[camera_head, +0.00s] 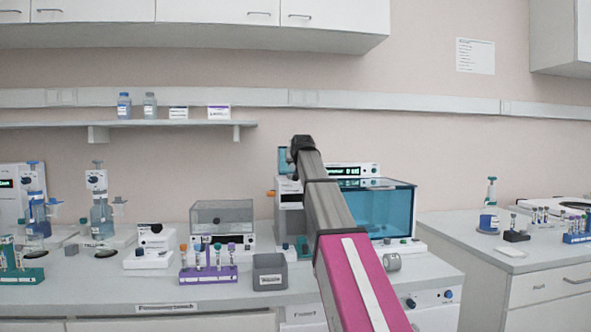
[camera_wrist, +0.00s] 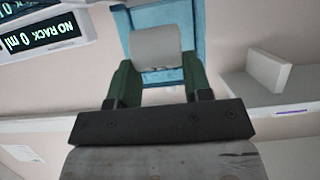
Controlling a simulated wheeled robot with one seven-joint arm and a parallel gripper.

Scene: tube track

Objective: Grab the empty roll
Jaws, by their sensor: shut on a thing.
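The empty roll (camera_wrist: 155,48) is a pale grey cylinder between the two green fingers of my gripper (camera_wrist: 154,72) in the wrist view. My gripper is shut on it, one finger at each side. Behind the roll is a light blue frame (camera_wrist: 122,20) of a device; I cannot tell whether the roll touches it. In the head view my arm reaches over the counter to the device with a teal part (camera_head: 284,160). My fingers and the held roll are hidden there.
A teal-windowed box (camera_head: 385,210) stands right of my arm, with a grey cylinder (camera_head: 392,262) before it. A grey bin (camera_head: 269,272) and a purple tube rack (camera_head: 209,274) stand to the left. A display (camera_wrist: 42,34) shows beside my gripper. A shelf (camera_head: 130,125) runs along the wall.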

